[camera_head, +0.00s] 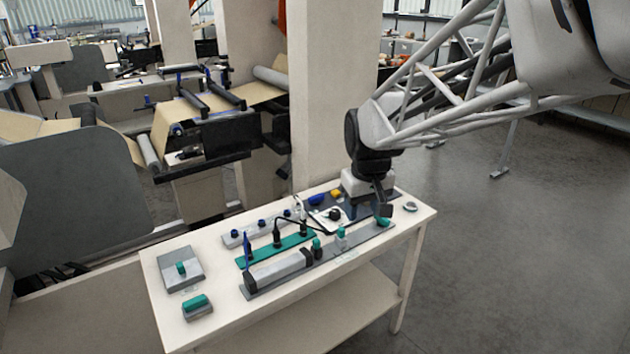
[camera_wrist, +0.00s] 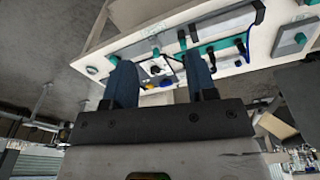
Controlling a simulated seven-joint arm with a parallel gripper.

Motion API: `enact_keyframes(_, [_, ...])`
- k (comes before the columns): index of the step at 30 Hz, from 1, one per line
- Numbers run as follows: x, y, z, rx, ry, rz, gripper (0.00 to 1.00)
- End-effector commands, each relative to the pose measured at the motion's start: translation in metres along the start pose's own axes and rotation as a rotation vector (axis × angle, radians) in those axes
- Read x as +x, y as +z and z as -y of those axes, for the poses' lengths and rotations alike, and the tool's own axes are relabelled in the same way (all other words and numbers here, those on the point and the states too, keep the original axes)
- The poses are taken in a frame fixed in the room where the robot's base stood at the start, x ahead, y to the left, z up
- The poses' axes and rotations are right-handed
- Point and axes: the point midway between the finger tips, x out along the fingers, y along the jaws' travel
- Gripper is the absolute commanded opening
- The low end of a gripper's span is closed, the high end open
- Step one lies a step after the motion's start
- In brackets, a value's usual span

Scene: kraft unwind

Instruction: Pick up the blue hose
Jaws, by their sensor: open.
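My gripper (camera_head: 382,207) is above the right end of the white table, pointing down. In the wrist view my gripper (camera_wrist: 160,64) shows two dark blue-grey fingers spread apart, with nothing held between them. A small rounded blue piece (camera_head: 317,200) lies on a dark tray beside a yellow piece, left of the gripper. A blue curved strip (camera_wrist: 260,13) shows at the bar's end in the wrist view. I cannot tell which blue piece is the hose.
The white table (camera_head: 218,322) holds a teal strip (camera_head: 262,257) with black posts, a grey bar (camera_head: 279,270) and grey blocks with teal tops at the left. A pale column (camera_head: 332,95) stands behind. Machine rollers are at the back left. Open floor lies to the right.

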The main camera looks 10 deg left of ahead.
Motion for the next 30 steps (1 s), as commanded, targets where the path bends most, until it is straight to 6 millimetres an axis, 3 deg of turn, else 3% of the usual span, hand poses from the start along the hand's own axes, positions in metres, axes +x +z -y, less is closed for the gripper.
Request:
enact_keyframes(3, [0.017,-0.033,0.018,-0.058,-0.007,0.014,0.52])
enact_keyframes(15, [0.082,-0.128,0.091,-0.244,-0.027,0.050,0.52])
enact_keyframes(24, [0.142,-0.186,0.161,-0.383,-0.041,0.078,0.52])
enact_keyframes(30, [0.180,-0.213,0.207,-0.465,-0.048,0.092,0.52])
